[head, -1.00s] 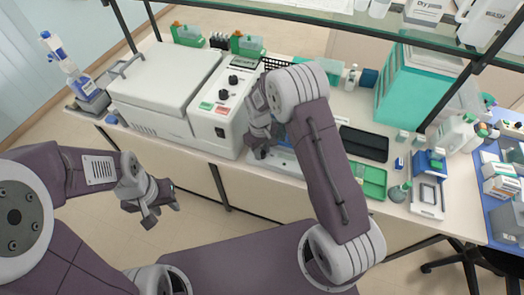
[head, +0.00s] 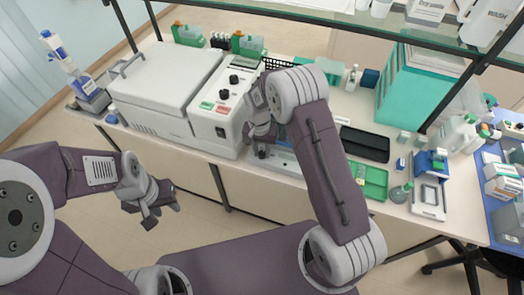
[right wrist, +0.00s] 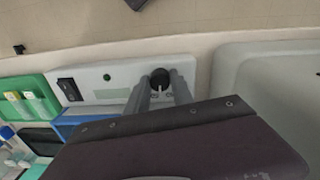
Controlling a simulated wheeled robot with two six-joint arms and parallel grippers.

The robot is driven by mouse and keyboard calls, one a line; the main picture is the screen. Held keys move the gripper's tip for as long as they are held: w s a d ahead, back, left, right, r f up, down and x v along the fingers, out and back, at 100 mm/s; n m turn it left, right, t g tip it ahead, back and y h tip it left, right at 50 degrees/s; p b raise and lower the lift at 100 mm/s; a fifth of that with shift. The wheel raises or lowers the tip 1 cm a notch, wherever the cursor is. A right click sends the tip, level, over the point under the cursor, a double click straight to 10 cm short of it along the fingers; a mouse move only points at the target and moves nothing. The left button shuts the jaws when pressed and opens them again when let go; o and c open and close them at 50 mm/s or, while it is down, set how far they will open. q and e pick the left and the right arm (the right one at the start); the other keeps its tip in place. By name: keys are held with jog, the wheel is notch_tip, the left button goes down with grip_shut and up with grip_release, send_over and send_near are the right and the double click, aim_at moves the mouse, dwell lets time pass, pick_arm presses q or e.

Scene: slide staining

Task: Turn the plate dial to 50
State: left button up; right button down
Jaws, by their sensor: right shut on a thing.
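The plate is a low pale device (head: 285,163) on the bench, right of the large centrifuge-like machine, partly hidden by my right arm. In the right wrist view its front panel (right wrist: 105,80) shows a black rocker switch, a small green light and the round black dial (right wrist: 160,75). My right gripper (right wrist: 161,88) has its two grey fingers on either side of the dial and is shut on it. In the head view the right gripper (head: 262,145) is at the plate's front. The dial's marks are not readable. My left gripper (head: 162,208) is open and empty, in front of the bench.
The large white machine (head: 165,85) with knobs and buttons stands close on the left. A green tray (head: 374,182) and a dark tray (head: 364,145) lie to the right. A shelf (head: 330,20) crosses above the bench's back.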

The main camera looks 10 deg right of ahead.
aim_at(261, 152)
jog(key=shift+m, duration=1.7)
jog(key=c, duration=1.1)
grip_release()
jog(key=shift+w, duration=0.1)
notch_tip(261, 152, up, 8)
jog(key=shift+w+a+r+b, duration=0.15)
jog(key=shift+r+b, duration=0.1)
jog(key=shift+b, duration=0.5)
jog(key=shift+r, duration=0.3)
